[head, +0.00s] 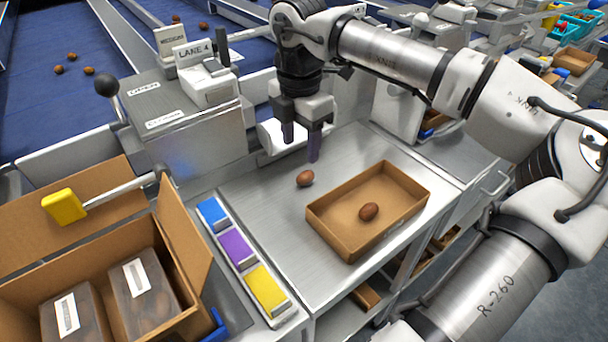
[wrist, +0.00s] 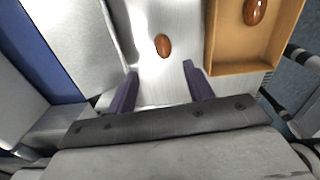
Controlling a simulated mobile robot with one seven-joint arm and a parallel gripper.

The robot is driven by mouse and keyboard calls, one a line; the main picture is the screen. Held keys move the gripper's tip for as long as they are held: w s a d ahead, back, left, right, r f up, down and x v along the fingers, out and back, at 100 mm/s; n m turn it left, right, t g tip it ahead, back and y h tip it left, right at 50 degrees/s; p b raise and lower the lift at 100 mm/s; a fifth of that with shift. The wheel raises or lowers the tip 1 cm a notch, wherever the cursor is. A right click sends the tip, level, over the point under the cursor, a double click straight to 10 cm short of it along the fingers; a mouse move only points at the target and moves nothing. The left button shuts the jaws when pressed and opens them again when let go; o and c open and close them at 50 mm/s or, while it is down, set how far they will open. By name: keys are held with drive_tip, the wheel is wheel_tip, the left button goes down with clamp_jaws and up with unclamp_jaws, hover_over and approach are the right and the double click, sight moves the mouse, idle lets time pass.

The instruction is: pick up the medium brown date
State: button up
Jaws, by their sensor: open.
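A brown date (head: 305,178) lies on the bare metal table, left of a shallow cardboard tray (head: 335,222). It also shows in the wrist view (wrist: 163,45), ahead of and between my fingertips. A second brown date (head: 368,211) lies inside the tray; the wrist view shows it at the upper right (wrist: 255,11). The views do not make clear which one is the medium one. My gripper (head: 300,150) is open and empty, pointing down above the table, behind the loose date. Its two purple-grey fingers (wrist: 158,90) are apart and touch neither date.
Blue, purple and yellow blocks in a holder (head: 288,308) stand at the table's left. An open carton (head: 188,250) with labelled boxes is further left. A metal machine marked LANE 4 (head: 200,125) stands behind. Blue conveyors (head: 40,110) carry several dates.

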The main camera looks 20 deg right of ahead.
sight(304, 174)
wheel_tip(304, 174, down, 3)
drive_tip(key=shift+r, duration=0.15)
drive_tip(key=shift+s+d+f+p, duration=0.15)
drive_tip(key=shift+f+p, duration=0.25)
drive_tip(key=shift+f, duration=0.9)
drive_tip(key=shift+s+d+f+p, duration=0.15)
drive_tip(key=shift+f+p, duration=0.2)
drive_tip(key=shift+f, duration=0.95)
drive_tip(key=c, duration=0.7)
